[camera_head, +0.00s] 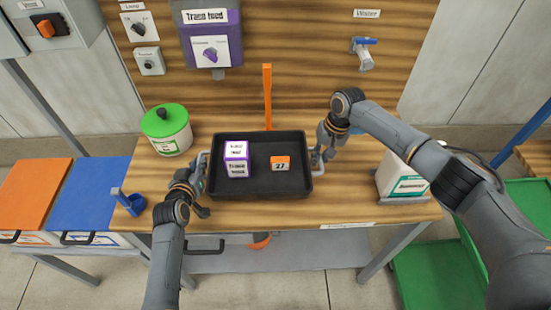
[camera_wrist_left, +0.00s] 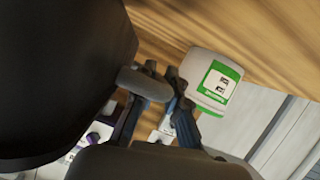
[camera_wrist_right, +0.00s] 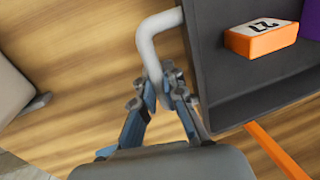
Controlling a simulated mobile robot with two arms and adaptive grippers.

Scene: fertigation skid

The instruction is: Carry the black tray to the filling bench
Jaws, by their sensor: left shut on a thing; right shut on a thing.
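The black tray (camera_head: 262,190) is over the middle of the wooden bench (camera_head: 300,215). It looks level; I cannot tell whether it touches the top. It holds a purple-and-white box (camera_head: 237,159) and an orange block marked 27 (camera_head: 280,163). My left gripper (camera_head: 203,172) is shut on the tray's left handle, a grey bar (camera_wrist_left: 145,83) in the left wrist view. My right gripper (camera_head: 320,158) is shut on the right handle, a light grey bar (camera_wrist_right: 149,38) in the right wrist view. The right wrist view also shows the orange block (camera_wrist_right: 262,38).
A green-lidded white tub (camera_head: 167,130) and a blue holder (camera_head: 131,203) stand left of the tray. A white container (camera_head: 400,180) stands at the right. An orange upright bar (camera_head: 267,95) is behind the tray. A dispenser (camera_head: 211,45) and a water tap (camera_head: 364,55) are above.

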